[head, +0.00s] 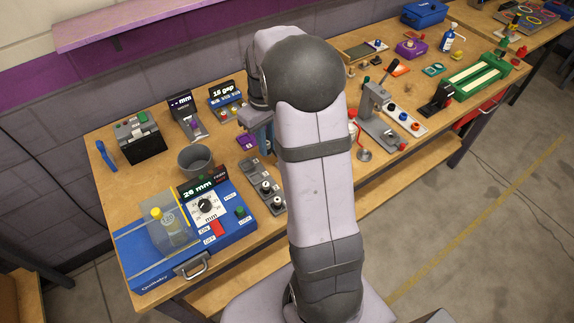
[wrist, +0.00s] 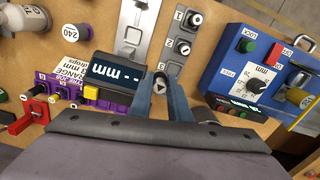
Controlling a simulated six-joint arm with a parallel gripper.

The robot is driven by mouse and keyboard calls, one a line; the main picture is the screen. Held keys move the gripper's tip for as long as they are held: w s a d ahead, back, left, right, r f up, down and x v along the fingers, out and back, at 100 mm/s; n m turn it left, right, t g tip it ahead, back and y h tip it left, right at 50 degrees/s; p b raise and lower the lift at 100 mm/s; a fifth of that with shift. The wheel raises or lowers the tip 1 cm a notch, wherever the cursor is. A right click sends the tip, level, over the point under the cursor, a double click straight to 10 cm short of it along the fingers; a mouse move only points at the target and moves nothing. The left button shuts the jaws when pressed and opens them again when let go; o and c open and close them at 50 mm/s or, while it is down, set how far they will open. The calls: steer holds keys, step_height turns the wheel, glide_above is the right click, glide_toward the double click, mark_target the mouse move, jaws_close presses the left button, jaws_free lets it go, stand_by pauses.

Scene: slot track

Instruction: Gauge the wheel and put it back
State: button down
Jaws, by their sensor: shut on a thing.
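A small dark wheel (wrist: 160,86) sits between the fingertips of my gripper (wrist: 162,84), which is shut on it; its height above the table cannot be told. Beside it is the grey slot track (wrist: 173,66), marked with numbers, with two other wheels (wrist: 183,47) in it. In the head view the track (head: 250,167) lies right of the blue station, and my arm hides part of the gripper (head: 262,140). The display unit (wrist: 118,74) with a purple base shows "-- mm" close left of my fingers. The blue station (head: 150,273) has a dial and its display reads 26 mm.
A "15 gap" unit (head: 226,96) is at the back. A lever press (head: 377,118) and a green-framed track (head: 476,83) are further right. Bare table shows left of the cup.

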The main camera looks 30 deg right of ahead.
steer(key=s+d+n, duration=0.1)
steer(key=s+d, duration=0.3)
steer(key=d, duration=0.3)
steer(key=shift+d+r+p, duration=0.2)
steer(key=shift+d+p, duration=0.1)
steer(key=shift+f+p, duration=1.35)
steer(key=shift+f, duration=3.65)
steer(key=shift+f, duration=0.1)
steer(key=c, duration=1.7)
jaws_free()
steer(key=shift+o, duration=0.2)
step_height(320, 180, up, 12)
steer(key=b, duration=0.3)
